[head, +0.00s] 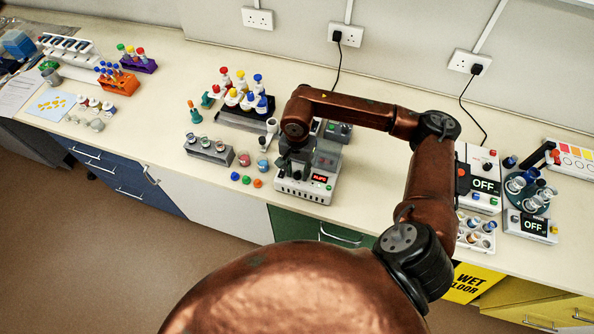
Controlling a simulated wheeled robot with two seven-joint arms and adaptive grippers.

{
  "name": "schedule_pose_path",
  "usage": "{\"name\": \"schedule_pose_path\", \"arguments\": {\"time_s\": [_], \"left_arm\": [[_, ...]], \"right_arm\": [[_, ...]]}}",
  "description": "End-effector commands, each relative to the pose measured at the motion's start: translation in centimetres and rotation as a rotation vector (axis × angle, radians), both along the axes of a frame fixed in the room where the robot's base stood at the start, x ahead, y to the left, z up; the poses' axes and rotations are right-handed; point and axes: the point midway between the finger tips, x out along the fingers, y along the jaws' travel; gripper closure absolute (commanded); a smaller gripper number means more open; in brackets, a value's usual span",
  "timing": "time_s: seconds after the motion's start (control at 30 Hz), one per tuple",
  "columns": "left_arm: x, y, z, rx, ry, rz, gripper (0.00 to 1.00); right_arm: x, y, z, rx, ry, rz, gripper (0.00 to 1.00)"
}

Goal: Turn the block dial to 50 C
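A white bench unit (302,192) with a small lit red display (319,179) stands at the middle of the bench in the head view. I take it for the block unit, but cannot be sure. The display's characters are too small to read surely. My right gripper (292,168) points down at the left part of this unit, just over or at its front controls. The gripper and wrist hide much of that part, so I cannot make out the dial or whether the fingers touch it. The finger gap is not clear. My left gripper is out of view.
Two units showing OFF, a white one (480,185) and a round dark-topped one (530,222), stand at right. A grey tube rack (209,151), loose coloured caps (246,180) and a bottle rack (245,117) stand left of the gripper.

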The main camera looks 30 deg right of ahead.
Motion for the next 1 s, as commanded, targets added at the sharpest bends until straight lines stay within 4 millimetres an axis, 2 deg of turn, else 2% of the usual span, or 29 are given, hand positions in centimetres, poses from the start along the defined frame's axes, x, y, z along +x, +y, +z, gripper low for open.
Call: {"name": "schedule_pose_path", "arguments": {"time_s": [0.07, 0.4, 0.77, 1.0], "left_arm": [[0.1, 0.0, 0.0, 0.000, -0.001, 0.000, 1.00], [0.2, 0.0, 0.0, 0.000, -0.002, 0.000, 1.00], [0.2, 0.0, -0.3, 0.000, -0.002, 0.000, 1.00], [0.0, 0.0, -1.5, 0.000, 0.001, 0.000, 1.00]], "right_arm": [[0.0, 0.0, 0.0, 0.000, 0.000, 0.000, 0.76], [0.0, 0.0, 0.0, 0.000, 0.000, -0.001, 0.99], [0.0, 0.0, 0.0, -0.001, 0.001, -0.030, 1.00], [0.1, -0.1, -0.2, -0.002, -0.001, -0.155, 1.00]]}}
